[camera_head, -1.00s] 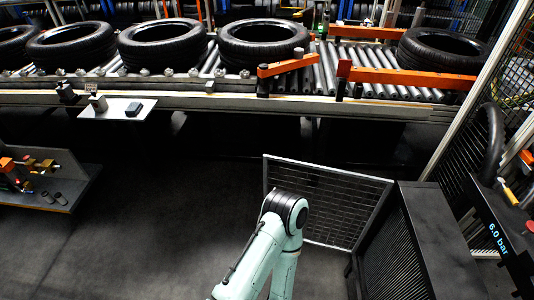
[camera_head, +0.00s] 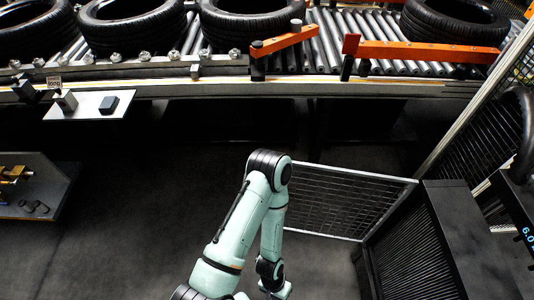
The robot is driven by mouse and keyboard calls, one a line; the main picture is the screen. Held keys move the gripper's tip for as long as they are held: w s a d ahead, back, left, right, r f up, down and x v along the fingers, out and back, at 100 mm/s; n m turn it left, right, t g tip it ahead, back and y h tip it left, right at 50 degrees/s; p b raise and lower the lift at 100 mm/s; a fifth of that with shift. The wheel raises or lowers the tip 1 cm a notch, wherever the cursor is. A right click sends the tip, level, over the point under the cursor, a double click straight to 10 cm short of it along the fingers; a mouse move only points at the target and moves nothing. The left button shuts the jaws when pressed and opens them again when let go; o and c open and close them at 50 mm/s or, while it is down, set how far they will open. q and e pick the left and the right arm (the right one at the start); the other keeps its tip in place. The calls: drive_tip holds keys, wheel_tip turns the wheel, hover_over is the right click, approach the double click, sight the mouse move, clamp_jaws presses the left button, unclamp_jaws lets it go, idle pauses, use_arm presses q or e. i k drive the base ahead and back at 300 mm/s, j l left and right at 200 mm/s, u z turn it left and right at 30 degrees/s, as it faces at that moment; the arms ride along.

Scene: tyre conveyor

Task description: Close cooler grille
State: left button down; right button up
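The cooler grille (camera_head: 345,203) is a wire mesh panel in a light metal frame. It stands swung out to the left from the dark cooler box (camera_head: 465,225), at an angle to its slatted front (camera_head: 412,255). One of my arms, apparently the left, rises from the bottom edge, bends at a black elbow and comes down to a wrist near the bottom edge. Its elbow covers the view just left of the grille's free edge. I cannot tell whether the arm touches the grille. No gripper fingers show. My other arm is not in view.
A roller conveyor (camera_head: 330,45) with several black tyres (camera_head: 130,25) and orange guide arms (camera_head: 430,52) runs across the back. A small shelf (camera_head: 88,105) juts from its front. A low table (camera_head: 40,190) stands at left. A mesh fence (camera_head: 480,140) is at right. Floor is clear left of my arm.

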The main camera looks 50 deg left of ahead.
sight(413, 182)
drive_tip(key=i+j, duration=0.1)
drive_tip(key=j, duration=0.8)
drive_tip(key=i+j, duration=0.15)
drive_tip(key=j, duration=0.25)
drive_tip(key=i+j, duration=0.1)
drive_tip(key=j, duration=0.35)
drive_tip(key=k+l, duration=0.1)
drive_tip(key=l, duration=0.35)
